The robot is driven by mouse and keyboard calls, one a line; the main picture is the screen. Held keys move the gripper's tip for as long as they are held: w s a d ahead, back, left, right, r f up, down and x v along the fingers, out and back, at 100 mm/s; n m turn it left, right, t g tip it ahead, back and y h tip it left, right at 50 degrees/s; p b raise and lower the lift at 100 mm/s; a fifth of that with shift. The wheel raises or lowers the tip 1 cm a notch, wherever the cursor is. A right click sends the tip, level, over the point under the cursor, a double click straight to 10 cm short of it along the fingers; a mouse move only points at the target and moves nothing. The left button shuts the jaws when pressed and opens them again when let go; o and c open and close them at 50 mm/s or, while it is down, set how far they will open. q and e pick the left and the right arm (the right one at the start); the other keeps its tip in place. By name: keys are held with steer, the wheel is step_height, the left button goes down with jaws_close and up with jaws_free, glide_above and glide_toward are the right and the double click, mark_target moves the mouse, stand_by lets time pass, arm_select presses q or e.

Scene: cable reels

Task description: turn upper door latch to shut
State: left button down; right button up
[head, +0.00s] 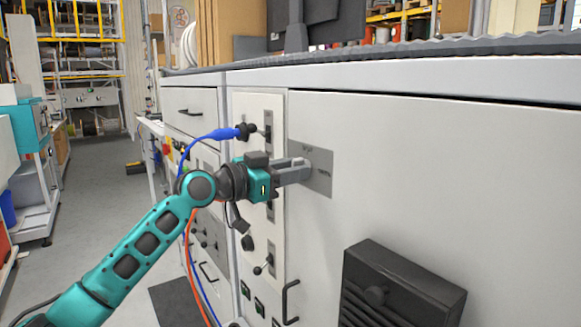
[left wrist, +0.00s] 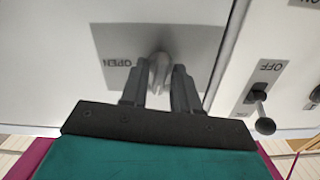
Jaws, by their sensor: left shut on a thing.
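The latch's grey plate (head: 321,182) is on the large white door panel (head: 420,190), right of the switch column. It also shows in the left wrist view (left wrist: 112,48), with upside-down lettering that reads OPEN on its left. My left gripper (head: 304,169) reaches it from the left in the head view. In the left wrist view, its two dark fingers (left wrist: 160,88) are shut on the metal latch handle (left wrist: 161,62), one on each side. In the head view the fingers hide most of the handle. My right gripper is not in view.
A blue plug (head: 222,134) with its cable sits at the switch column just above my left gripper. In the left wrist view a lever switch (left wrist: 260,108) marked OFF is to the right. A dark vented box (head: 400,290) sticks out from the panel lower right.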

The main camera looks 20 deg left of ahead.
arm_select(q)
steer(key=shift+n, duration=0.8)
steer(key=c, duration=1.2)
jaws_free()
steer(key=shift+o, duration=0.2)
steer(key=b+v, duration=0.3)
steer(key=v, duration=1)
